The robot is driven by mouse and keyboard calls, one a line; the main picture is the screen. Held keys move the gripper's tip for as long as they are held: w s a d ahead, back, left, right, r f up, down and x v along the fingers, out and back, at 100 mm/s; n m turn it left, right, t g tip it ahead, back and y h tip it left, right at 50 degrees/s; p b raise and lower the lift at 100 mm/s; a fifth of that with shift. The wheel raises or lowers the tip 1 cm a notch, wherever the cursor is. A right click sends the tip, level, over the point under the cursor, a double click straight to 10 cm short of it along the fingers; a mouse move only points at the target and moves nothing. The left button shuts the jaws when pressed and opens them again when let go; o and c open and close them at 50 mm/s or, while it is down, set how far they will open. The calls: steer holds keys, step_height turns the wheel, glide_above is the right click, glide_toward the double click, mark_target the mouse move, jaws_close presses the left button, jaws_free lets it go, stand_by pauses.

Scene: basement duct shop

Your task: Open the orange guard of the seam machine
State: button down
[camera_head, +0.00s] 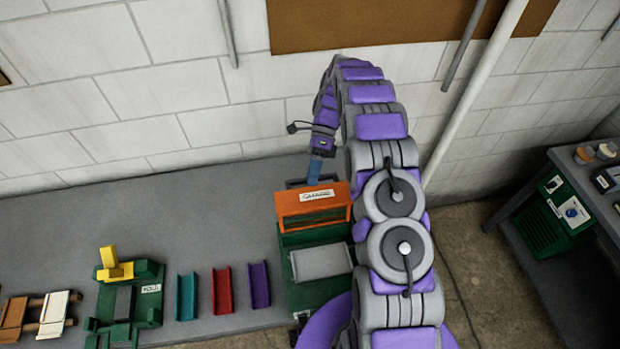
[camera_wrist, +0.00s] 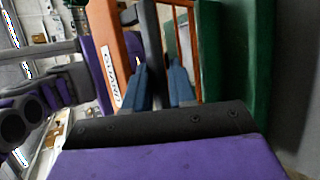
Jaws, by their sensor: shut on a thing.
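The orange guard (camera_head: 311,209) with a white label sits on the back part of the green seam machine (camera_head: 318,294). It also shows at the left of the wrist view (camera_wrist: 108,45), with the label reading GUARD. My gripper (camera_head: 314,178) reaches down behind the guard's top edge. In the wrist view, the blue fingers of my gripper (camera_wrist: 159,78) are on both sides of a dark grey bar (camera_wrist: 151,45), shut on it. The bar looks like the guard's handle. The fingertips are partly hidden in the head view.
A grey plate (camera_head: 320,262) lies on the machine in front of the guard. Teal (camera_head: 187,297), red (camera_head: 222,291) and purple (camera_head: 259,286) channels stand on the bench, left of the machine. A green fixture with a yellow part (camera_head: 110,262) stands farther left. The wall is close behind.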

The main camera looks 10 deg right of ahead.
steer(key=c, duration=1.3)
jaws_free()
steer(key=shift+w+d+f, duration=0.25)
steer(key=shift+w+f, duration=0.05)
steer(key=shift+f, duration=0.15)
steer(key=shift+o, duration=0.9)
steer(key=shift+w+d, duration=0.2)
steer(key=shift+w, duration=0.2)
steer(key=shift+s+r, duration=0.1)
steer(key=shift+s, duration=0.05)
steer(key=shift+r, duration=0.15)
